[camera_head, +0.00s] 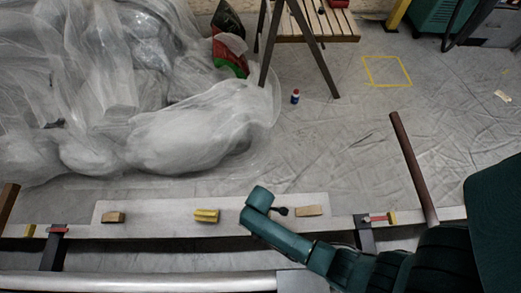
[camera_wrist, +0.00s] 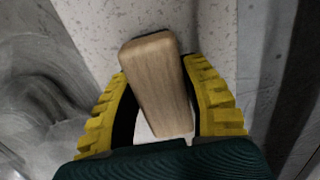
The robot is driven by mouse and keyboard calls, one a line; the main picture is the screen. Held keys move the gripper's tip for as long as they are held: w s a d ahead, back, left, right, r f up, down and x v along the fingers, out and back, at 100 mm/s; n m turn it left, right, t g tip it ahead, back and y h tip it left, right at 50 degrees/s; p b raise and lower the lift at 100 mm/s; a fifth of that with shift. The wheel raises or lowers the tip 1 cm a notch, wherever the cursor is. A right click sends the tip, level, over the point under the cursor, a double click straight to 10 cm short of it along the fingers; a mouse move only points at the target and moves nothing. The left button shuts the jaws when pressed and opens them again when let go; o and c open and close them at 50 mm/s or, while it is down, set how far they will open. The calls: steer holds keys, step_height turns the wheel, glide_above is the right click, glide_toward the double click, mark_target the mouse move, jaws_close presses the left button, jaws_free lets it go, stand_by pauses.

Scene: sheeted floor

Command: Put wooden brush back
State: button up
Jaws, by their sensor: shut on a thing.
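The wooden brush (camera_wrist: 158,85) shows in the wrist view as a plain, rounded wooden block; no bristles show. My gripper (camera_wrist: 162,90) has its ridged yellow fingers on either side of it, shut on it. The block's near end reaches back toward my palm. A pale speckled surface lies beyond it; I cannot tell whether the brush touches it. In the head view my teal arm reaches over the light board (camera_head: 150,208), and my gripper and the held brush cannot be made out, seemingly hidden by the arm.
On the board are a brown wooden block (camera_head: 113,217), a yellow block (camera_head: 206,215), a small black object (camera_head: 280,211) and a tan wooden block (camera_head: 309,211). Plastic-sheeted objects (camera_head: 190,135) lie behind. A metal pipe (camera_head: 140,282) runs in front. Sheeted floor at the right is mostly free.

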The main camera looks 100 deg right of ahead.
steer(key=o, duration=1)
steer(key=shift+c, duration=0.2)
step_height(320, 180, up, 12)
steer(key=p, duration=0.7)
steer(key=shift+p, duration=0.3)
steer(key=shift+r, duration=0.1)
